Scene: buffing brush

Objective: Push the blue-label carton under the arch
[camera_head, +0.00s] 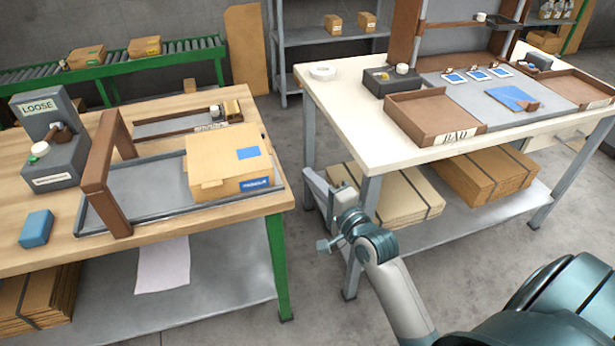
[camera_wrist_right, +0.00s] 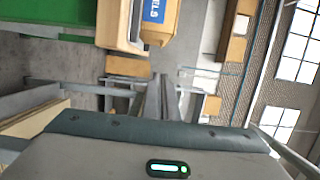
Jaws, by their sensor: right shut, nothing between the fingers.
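The tan carton (camera_head: 205,177) with blue labels on its top and side sits on a grey metal tray (camera_head: 150,197) on the left wooden table. The brown wooden arch (camera_head: 98,180) stands across the left part of the tray, apart from the carton and to its left. My right gripper (camera_head: 317,187) is shut and empty, right of the carton, over the gap between the two tables. It is clear of the carton. The wrist view shows the shut fingers (camera_wrist_right: 165,98) and the carton (camera_wrist_right: 161,20) with its blue label beyond them. My left gripper is not in view.
A grey "LOOSE" device (camera_head: 50,140) and a blue block (camera_head: 36,228) stand left of the arch. A brown-edged tray (camera_head: 185,122) lies behind the carton. The white right table (camera_head: 340,95), with a "BAD" tray (camera_head: 435,115), stands close beside my right gripper.

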